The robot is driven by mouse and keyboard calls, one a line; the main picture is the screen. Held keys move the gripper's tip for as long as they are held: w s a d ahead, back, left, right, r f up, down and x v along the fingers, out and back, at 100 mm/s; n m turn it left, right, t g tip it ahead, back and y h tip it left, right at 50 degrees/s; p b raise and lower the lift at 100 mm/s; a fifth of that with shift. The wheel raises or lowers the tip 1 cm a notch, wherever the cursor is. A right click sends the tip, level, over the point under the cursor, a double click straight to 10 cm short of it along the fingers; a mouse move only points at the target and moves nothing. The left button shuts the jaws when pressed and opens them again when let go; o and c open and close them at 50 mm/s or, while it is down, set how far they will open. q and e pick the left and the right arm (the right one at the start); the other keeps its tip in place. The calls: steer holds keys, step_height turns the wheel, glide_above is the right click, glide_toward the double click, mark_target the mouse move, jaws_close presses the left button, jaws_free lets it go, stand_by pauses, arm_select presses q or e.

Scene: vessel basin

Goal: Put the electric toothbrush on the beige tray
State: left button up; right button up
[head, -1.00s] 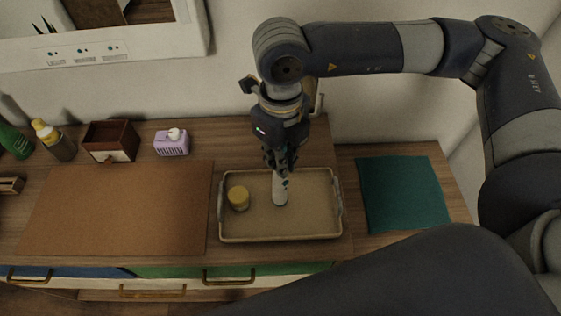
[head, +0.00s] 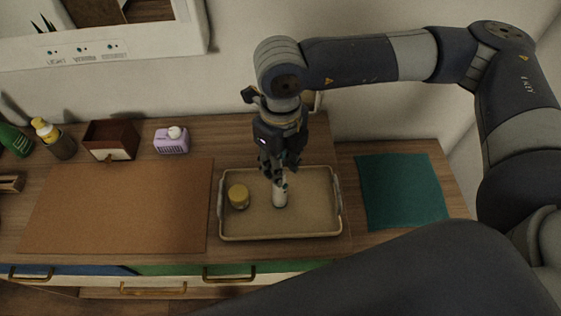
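The electric toothbrush (head: 280,194) is a white, upright handle with a dark detail near its top. Its lower end appears to rest on the beige tray (head: 315,225), near the middle. My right gripper (head: 277,174) points down right above it, its dark fingers spread around the upper part of the toothbrush. The fingers look open, and they hide the toothbrush's top. My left gripper is not in view.
A yellow-lidded jar (head: 238,196) stands in the tray, left of the toothbrush. A brown mat (head: 120,207) lies to the left and a teal cloth (head: 403,190) to the right. A purple dispenser (head: 172,142) and a small wooden box (head: 111,141) stand behind.

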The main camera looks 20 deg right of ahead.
steer(key=shift+r, duration=0.15)
step_height(320, 180, up, 11)
steer(key=b, duration=0.3)
steer(key=shift+r, duration=0.45)
